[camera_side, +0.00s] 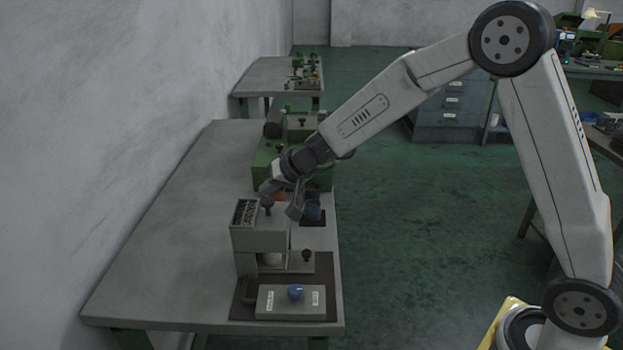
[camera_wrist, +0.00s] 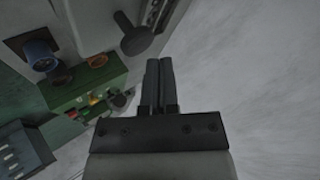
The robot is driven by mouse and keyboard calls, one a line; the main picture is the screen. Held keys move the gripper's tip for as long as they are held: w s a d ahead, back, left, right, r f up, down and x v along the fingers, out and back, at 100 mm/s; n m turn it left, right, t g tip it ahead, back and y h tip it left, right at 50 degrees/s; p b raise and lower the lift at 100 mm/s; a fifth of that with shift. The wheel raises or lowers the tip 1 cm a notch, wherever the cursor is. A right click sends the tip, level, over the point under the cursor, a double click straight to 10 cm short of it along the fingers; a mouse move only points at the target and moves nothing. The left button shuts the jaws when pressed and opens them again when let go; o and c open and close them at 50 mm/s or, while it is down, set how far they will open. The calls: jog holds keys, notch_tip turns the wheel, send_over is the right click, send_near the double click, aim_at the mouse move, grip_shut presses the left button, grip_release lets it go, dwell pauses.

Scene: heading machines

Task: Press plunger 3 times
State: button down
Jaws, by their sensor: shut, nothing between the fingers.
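The grey heading machine (camera_side: 262,238) stands on the near part of the table. A dark round-headed plunger (camera_side: 267,206) rises from its top. In the wrist view the plunger (camera_wrist: 137,41) shows as a dark disc on a stem, just left of my fingertips. My gripper (camera_side: 268,188) is close above the machine's top, near the plunger. Its fingers (camera_wrist: 159,64) are shut together with nothing between them. Whether they touch the plunger I cannot tell; a gap shows between them in the wrist view. A control box with a blue knob (camera_side: 295,292) sits in front of the machine.
A slotted tray (camera_side: 244,212) is on the machine's top left. A blue cup-like part (camera_side: 313,207) and a green machine (camera_side: 262,165) stand behind it. A small dark knob (camera_side: 306,256) is at its right. The left of the table (camera_side: 170,265) is bare.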

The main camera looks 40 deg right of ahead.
aim_at(270, 202)
jog(key=shift+r, duration=2.5)
jog(key=s+d+f+n+g+h, duration=0.1)
jog(key=s+d+f+g, duration=0.1)
jog(key=s, duration=0.7)
jog(key=s+d+f+n+g+h, duration=0.1)
jog(key=s+d+f+n+g, duration=0.1)
jog(key=s+f, duration=0.3)
jog(key=s+d+f+n+g+h, duration=0.1)
jog(key=s+d+f+g, duration=0.1)
jog(key=s, duration=1.1)
jog(key=shift+d+f+n, duration=0.15)
jog(key=shift+f+n, duration=0.25)
jog(key=shift+f, duration=0.35)
